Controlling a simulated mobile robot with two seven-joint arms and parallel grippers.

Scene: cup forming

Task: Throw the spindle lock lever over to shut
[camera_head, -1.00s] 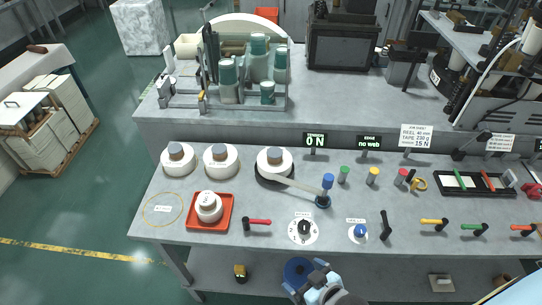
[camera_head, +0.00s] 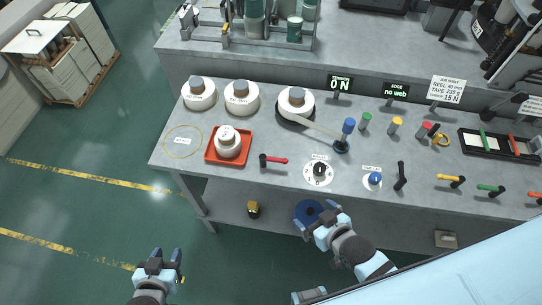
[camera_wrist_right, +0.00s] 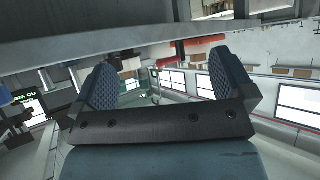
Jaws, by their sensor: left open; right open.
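A small lever with a red handle (camera_head: 274,160) lies on the near part of the bench, its handle pointing right from a black pivot. I see no label that names it the spindle lock lever. The spindle with a white reel (camera_head: 297,102) stands behind it on a dark round base. My left gripper (camera_head: 162,258) is open and empty, over the floor in front of the bench, left of the lever. My right gripper (camera_head: 325,220) is in front of the bench edge, below and right of the lever; its spread fingers (camera_wrist_right: 163,85) show empty in the right wrist view.
A red tray (camera_head: 212,158) with a white roll sits left of the lever. A dial (camera_head: 319,171), a blue knob (camera_head: 373,180) and a black lever (camera_head: 401,176) stand to its right. A blue disc (camera_head: 308,212) is near my right gripper. The floor (camera_head: 110,210) at left is clear.

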